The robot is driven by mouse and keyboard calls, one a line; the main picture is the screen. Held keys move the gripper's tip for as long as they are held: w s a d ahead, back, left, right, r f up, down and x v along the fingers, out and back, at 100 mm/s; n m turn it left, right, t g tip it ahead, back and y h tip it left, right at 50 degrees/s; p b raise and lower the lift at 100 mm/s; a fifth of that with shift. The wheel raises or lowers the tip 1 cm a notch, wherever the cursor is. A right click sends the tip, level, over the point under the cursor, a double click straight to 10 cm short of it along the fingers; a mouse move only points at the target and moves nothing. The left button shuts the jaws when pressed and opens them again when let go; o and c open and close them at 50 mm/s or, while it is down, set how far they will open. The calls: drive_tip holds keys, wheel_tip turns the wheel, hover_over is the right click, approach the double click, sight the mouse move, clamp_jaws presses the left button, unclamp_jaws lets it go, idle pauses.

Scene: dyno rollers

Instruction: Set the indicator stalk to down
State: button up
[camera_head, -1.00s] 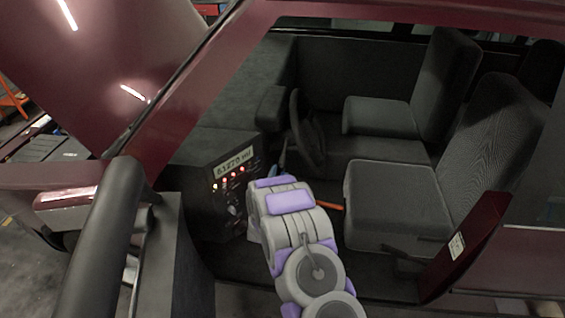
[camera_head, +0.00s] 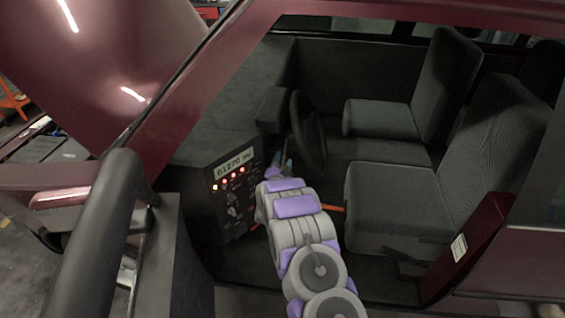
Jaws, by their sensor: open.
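My gripper (camera_head: 281,166) reaches through the open side of the dark red vehicle, just left of and below the steering wheel (camera_head: 309,135). Its fingertips show small and bluish beyond my grey and purple arm, and they are open. The indicator stalk cannot be made out by the steering column; it is too small, dark or hidden behind my gripper. I cannot tell whether the fingers touch it or how it is set.
A dark panel with a lit display (camera_head: 234,162), red lights and knobs stands left of my gripper. Two dark seats (camera_head: 395,205) are at the right. The door pillar (camera_head: 205,85) frames the opening at the left. An orange bar (camera_head: 331,208) lies behind my arm.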

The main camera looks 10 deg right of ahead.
clamp_jaws()
idle(0.5)
drive_tip(key=shift+f+t+b, duration=0.35)
drive_tip(key=shift+f+t, duration=0.25)
drive_tip(key=shift+f, duration=0.45)
drive_tip(key=shift+w+d+f+t+h, duration=0.15)
drive_tip(key=shift+f+t+h, duration=0.1)
drive_tip(key=shift+f+t, duration=0.3)
drive_tip(key=shift+w+a+f+t+h, duration=0.1)
drive_tip(key=shift+f+t+h, duration=0.15)
drive_tip(key=shift+f+t, duration=0.25)
unclamp_jaws()
drive_tip(key=p+v, duration=0.2)
drive_tip(key=v, duration=1.5)
drive_tip(key=shift+p, duration=0.3)
